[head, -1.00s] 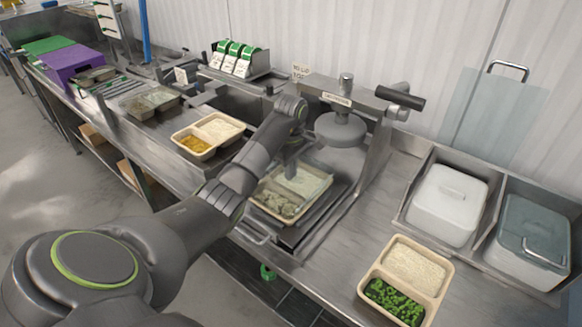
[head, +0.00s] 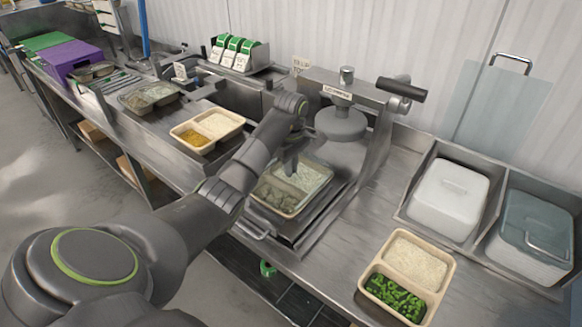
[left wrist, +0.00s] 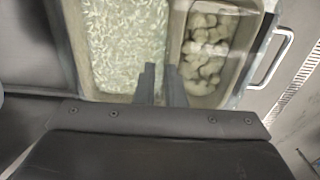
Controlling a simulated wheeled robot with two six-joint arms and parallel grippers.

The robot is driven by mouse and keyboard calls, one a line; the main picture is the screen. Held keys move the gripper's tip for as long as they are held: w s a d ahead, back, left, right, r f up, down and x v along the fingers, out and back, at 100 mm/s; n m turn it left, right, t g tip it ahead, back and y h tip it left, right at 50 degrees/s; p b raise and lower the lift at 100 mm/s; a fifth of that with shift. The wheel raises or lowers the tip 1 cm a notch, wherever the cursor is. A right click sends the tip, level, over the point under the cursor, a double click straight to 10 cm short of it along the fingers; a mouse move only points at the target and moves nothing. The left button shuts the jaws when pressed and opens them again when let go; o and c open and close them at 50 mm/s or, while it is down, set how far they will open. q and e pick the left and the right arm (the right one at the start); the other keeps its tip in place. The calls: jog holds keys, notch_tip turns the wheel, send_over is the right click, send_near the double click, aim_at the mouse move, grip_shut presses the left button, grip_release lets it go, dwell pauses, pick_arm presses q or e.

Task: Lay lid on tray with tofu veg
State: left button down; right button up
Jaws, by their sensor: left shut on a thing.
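The tray with tofu veg (head: 259,205) sits on the metal bed of the press in the middle of the head view. It has pale rice in the back compartment and greyish tofu pieces in the front one; both also show in the left wrist view (left wrist: 182,100). A clear lid (head: 304,178) lies over the tray, seen mostly as a sheen; I cannot tell whether its edges touch the rim all round. My left gripper (head: 290,168) is shut on the lid, above the tray's middle. Its fingers (left wrist: 161,84) are close together. My right gripper is not in view.
The press head (head: 341,124) stands right behind the tray. A tray with yellow food and rice (head: 209,130) is to the left, a tray with green vegetables and rice (head: 407,275) at front right. Lidded bins (head: 447,200) stand at right. Counter between press and bins is clear.

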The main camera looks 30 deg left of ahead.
pick_arm(q)
jog(key=shift+f+b, duration=0.2)
jog(key=shift+b, duration=0.15)
dwell(0.5)
jog(key=shift+f+b, duration=0.4)
jog(key=shift+b, duration=0.3)
dwell(0.9)
jog(key=c, duration=0.9)
grip_release()
jog(key=shift+c, duration=0.2)
jog(key=shift+r+p, duration=2.4)
jog(key=shift+r, duration=1.65)
jog(key=shift+f, duration=0.1)
